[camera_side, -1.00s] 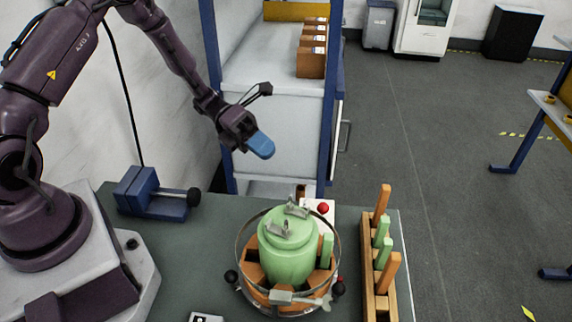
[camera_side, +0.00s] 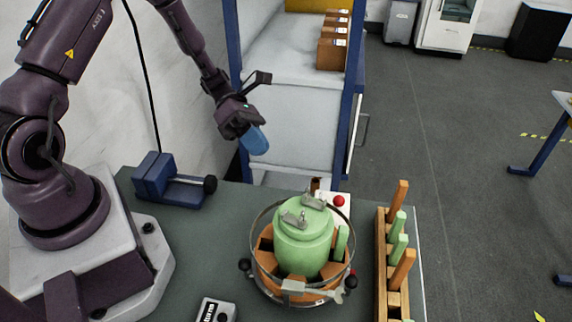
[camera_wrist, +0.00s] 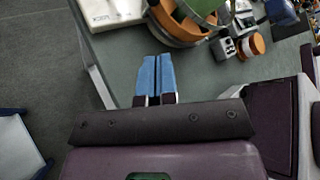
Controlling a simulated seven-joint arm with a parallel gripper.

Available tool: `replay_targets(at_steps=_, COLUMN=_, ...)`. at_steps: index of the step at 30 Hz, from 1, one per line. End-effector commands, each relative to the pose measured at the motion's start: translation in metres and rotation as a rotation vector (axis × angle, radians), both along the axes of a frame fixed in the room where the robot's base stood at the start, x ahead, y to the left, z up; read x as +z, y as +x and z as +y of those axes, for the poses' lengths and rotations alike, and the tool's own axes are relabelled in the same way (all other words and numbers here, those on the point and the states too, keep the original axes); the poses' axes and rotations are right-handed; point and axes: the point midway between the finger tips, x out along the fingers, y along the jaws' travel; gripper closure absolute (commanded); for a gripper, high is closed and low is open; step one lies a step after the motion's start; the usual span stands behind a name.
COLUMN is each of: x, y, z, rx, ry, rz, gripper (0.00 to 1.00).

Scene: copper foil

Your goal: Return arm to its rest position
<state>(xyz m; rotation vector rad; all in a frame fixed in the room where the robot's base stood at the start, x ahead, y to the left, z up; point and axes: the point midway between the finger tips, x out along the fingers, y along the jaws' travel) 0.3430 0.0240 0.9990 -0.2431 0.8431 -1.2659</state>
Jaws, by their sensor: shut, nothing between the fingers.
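My gripper (camera_side: 255,141) has blue fingers and hangs in the air above the far part of the dark green table (camera_side: 215,235), left of and higher than the green pot. Its blue fingers lie side by side, shut and empty, as the wrist view (camera_wrist: 155,75) also shows. My arm is raised and bent, reaching from the base at the left. Nothing touches the fingers.
A green lidded pot (camera_side: 303,246) sits in an orange round holder (camera_side: 265,262) with a metal ring. A wooden rack (camera_side: 383,265) with orange and green pieces stands right of it. A blue vise (camera_side: 165,182) lies below my arm. A blue-framed shelf (camera_side: 352,130) stands behind.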

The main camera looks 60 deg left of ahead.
Motion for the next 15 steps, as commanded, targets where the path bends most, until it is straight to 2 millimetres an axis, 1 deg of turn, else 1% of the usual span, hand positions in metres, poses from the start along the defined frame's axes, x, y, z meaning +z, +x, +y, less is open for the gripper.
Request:
replay_targets(at_steps=1, x=0.008, y=-0.008, z=-0.001, rx=-0.089, ry=0.059, rz=-0.085, gripper=1.00)
replay_targets(at_steps=3, x=0.017, y=-0.019, z=0.000, rx=-0.218, ry=0.137, rz=-0.202, gripper=1.00)
replay_targets(at_steps=5, x=0.026, y=-0.028, z=0.000, rx=-0.331, ry=0.201, rz=-0.298, gripper=1.00)
replay_targets(at_steps=8, x=0.045, y=-0.042, z=0.002, rx=-0.536, ry=0.305, rz=-0.463, gripper=1.00)
replay_targets(at_steps=11, x=0.067, y=-0.056, z=0.003, rx=-0.775, ry=0.414, rz=-0.641, gripper=1.00)
replay_targets(at_steps=15, x=0.102, y=-0.076, z=0.005, rx=-1.120, ry=0.560, rz=-0.872, gripper=1.00)
